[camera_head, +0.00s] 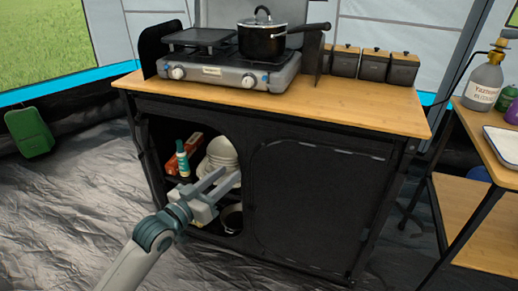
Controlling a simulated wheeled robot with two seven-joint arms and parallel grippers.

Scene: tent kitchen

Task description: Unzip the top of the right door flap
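The black fabric cabinet (232,108) stands in the middle under a wooden top. Its right door flap (312,208) covers the right compartment. A pale, broken seam line, seemingly the zip (325,149), runs along the flap's top and curves down at the sides. I cannot make out a zip pull. My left gripper (230,175) is in front of the open left compartment, left of the flap and below its top edge. Its two fingers are apart with nothing visible between them, and they point up and right. My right gripper is out of view.
A stove (225,72) with a pot (262,42) and several canisters (374,66) stand on top. A side table (480,150) is at right.

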